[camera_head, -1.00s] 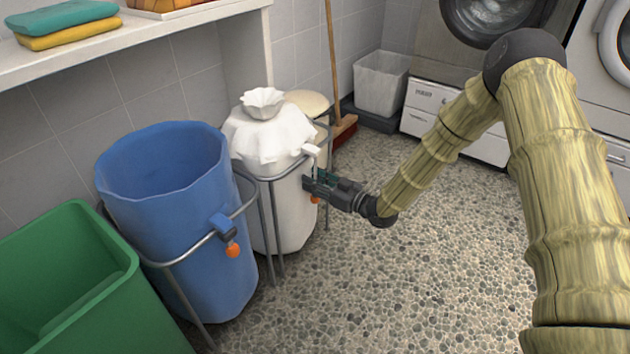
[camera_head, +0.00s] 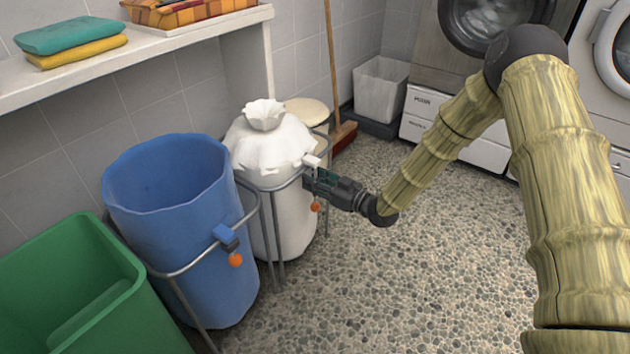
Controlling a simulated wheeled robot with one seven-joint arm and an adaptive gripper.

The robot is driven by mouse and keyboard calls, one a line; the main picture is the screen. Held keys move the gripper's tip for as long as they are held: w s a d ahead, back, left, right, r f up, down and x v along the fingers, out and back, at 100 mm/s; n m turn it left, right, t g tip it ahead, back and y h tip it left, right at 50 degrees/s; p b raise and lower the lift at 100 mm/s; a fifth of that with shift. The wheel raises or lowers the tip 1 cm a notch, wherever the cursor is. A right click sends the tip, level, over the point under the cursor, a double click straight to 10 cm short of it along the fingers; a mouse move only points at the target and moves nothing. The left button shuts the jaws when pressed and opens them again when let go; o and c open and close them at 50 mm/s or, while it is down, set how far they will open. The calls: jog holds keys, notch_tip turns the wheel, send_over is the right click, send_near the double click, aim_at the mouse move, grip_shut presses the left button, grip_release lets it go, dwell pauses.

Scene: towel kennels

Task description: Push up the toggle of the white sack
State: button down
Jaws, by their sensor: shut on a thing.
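The white sack (camera_head: 291,222) stands in a grey metal stand, its neck gathered into a ruffled top (camera_head: 264,115). A small white toggle (camera_head: 311,160) shows at the sack's front right, near the stand's ring. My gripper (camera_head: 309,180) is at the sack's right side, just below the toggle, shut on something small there. Its fingertips are small and partly dark, so the exact contact is hard to see. An orange ball (camera_head: 316,207) hangs just below my gripper.
A blue sack (camera_head: 180,230) in its own stand, with a blue toggle (camera_head: 226,237) and orange ball, is to the left. A green bin (camera_head: 70,290) is front left. A shelf (camera_head: 150,52) overhangs behind. A broom (camera_head: 343,134) leans behind. The pebbled floor (camera_head: 420,290) is clear.

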jog(key=c, duration=1)
grip_release()
jog(key=shift+o, duration=0.2)
jog(key=v, duration=1.2)
